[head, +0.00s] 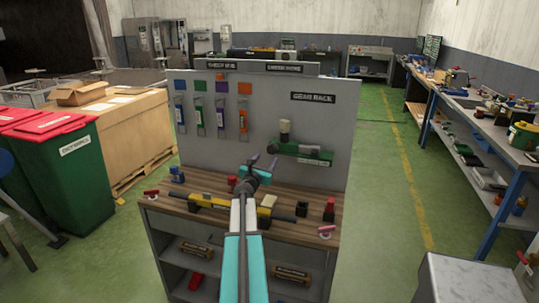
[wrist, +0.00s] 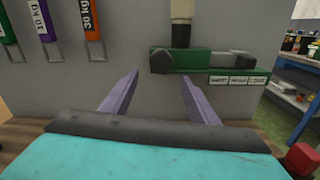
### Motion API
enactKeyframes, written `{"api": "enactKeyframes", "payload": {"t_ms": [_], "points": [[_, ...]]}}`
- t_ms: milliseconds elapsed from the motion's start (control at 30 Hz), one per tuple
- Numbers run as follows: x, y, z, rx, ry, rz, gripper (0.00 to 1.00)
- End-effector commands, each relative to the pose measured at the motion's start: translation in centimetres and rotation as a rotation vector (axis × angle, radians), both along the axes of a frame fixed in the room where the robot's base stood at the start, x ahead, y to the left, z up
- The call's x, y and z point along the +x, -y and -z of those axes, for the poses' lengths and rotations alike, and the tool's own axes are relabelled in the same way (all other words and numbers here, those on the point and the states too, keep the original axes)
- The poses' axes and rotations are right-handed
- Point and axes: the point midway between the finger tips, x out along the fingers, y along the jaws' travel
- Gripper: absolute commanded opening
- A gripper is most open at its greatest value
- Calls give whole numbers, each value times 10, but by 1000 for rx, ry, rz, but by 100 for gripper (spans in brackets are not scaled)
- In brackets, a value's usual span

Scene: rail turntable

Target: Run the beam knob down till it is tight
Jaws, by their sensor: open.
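My gripper (head: 264,163) is open and empty, its two purple fingers spread toward the upright grey panel. In the wrist view my gripper (wrist: 160,76) points just below a dark faceted knob (wrist: 162,61) at the left end of a green wall fixture. The knob is beyond the fingertips; I see no contact. The green fixture (head: 300,150) hangs on the panel with a cream cylinder (head: 285,127) standing above it. A yellow beam-like piece (head: 208,201) with dark rod ends lies on the bench, partly hidden by my arm. I cannot tell which part is the beam knob.
The wooden bench top (head: 160,190) carries red and blue small parts, including a red-topped block (head: 329,209). Coloured hanging tags (head: 198,113) line the panel's left.

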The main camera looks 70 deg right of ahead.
Motion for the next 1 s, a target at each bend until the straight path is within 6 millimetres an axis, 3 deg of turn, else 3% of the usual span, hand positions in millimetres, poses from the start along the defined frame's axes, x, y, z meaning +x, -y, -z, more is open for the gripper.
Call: {"api": "enactKeyframes", "payload": {"t_ms": [600, 1000], "points": [[3, 55, 0, 0, 0, 1, 54], [3, 69, 0, 1, 0, 1, 54]]}}
